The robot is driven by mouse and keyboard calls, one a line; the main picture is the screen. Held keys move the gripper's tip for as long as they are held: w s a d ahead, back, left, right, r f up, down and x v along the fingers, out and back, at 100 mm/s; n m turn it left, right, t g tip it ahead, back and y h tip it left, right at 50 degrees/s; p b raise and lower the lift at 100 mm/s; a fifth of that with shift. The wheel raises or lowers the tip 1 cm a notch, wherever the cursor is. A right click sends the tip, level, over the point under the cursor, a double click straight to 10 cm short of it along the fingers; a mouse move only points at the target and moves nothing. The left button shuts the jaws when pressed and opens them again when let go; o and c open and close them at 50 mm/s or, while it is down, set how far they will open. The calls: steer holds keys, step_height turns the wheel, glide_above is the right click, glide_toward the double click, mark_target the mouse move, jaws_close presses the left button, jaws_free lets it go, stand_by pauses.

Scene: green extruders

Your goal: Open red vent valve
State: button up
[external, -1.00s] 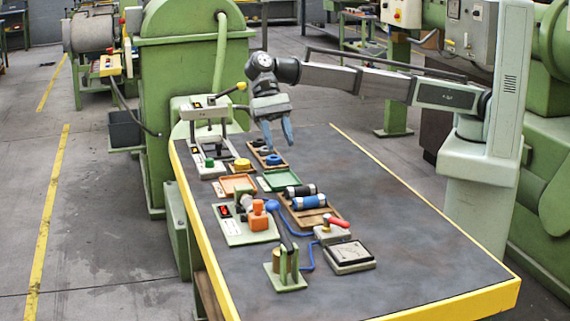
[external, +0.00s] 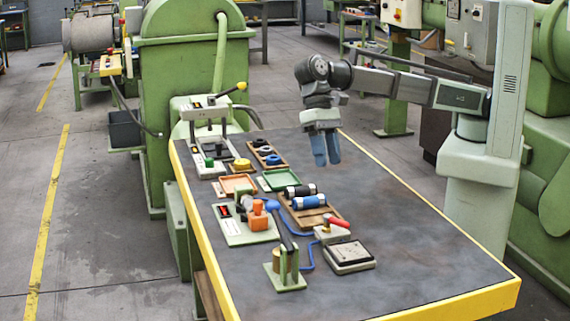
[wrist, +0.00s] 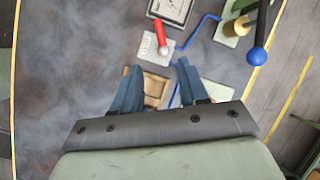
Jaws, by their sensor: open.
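The red vent valve is a red lever handle (external: 339,220) on a small pale base plate (external: 329,236), standing on the table among other parts. In the wrist view the red handle (wrist: 160,34) points up from a silver knob on the light base plate (wrist: 148,48), just beyond my fingertips. My gripper (external: 326,163) is open and empty, its blue fingers pointing down above the far right part of the table, apart from the valve. In the wrist view the gripper (wrist: 157,67) shows a gap between its fingers.
A square gauge (external: 349,255) sits beside the valve, and a blue hose (external: 308,255) runs near it. A blue-knobbed lever stand (external: 287,277) is to the left. A wooden tray (external: 300,215) holds dark and blue cylinders. The table's right side is clear.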

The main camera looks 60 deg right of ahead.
glide_toward(337, 222)
steer(key=shift+n, duration=0.4)
steer(key=x, duration=0.7)
steer(key=shift+s+d+f, duration=0.15)
steer(key=shift+d+f, duration=0.15)
steer(key=shift+c, duration=0.2)
jaws_close()
